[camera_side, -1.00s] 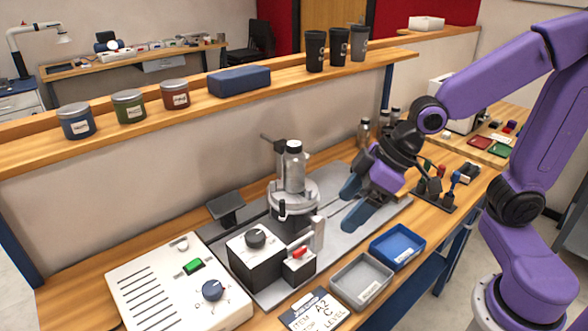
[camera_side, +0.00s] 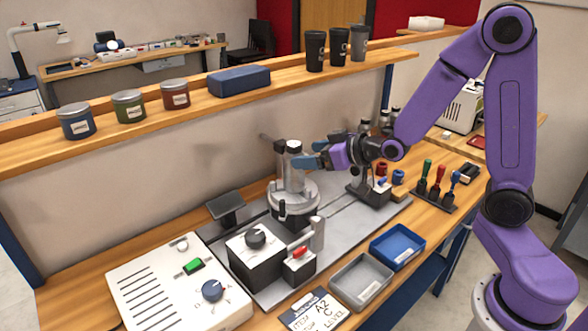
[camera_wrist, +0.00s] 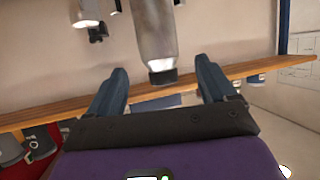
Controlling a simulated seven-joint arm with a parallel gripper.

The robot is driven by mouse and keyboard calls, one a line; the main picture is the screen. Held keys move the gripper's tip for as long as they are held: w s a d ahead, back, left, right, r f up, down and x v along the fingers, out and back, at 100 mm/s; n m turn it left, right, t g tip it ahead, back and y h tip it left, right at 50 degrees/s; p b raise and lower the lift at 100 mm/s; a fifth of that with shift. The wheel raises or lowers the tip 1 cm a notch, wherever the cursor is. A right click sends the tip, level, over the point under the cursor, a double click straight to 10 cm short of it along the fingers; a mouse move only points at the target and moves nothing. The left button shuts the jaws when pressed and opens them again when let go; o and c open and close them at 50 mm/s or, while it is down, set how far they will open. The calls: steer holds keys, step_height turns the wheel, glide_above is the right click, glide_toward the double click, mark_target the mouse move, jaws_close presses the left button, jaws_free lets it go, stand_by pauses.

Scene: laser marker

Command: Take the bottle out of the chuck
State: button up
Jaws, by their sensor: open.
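A grey metal bottle (camera_side: 294,172) with a dark cap stands upright in the round grey chuck (camera_side: 312,196). In the wrist view the bottle (camera_wrist: 154,35) appears upside down, cap toward me, in the upper middle. My gripper (camera_side: 311,155) is open and roughly level, at the right of the bottle's upper part. In the wrist view its two blue fingers (camera_wrist: 161,70) lie one on each side of the bottle's cap end, with a gap on both sides. I cannot tell how far the fingertips reach around the bottle. The chuck's jaws are too small to make out.
Grey (camera_side: 361,281) and blue (camera_side: 397,247) trays lie at the front right. A black stand (camera_side: 368,190) is right of the chuck. A wooden shelf (camera_side: 205,112) runs behind.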

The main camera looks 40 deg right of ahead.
mark_target(288, 164)
step_height(288, 164, down, 2)
steer(key=shift+f, duration=0.15)
steer(key=shift+x, duration=3.75)
steer(key=shift+a, duration=0.1)
steer(key=c, duration=1.1)
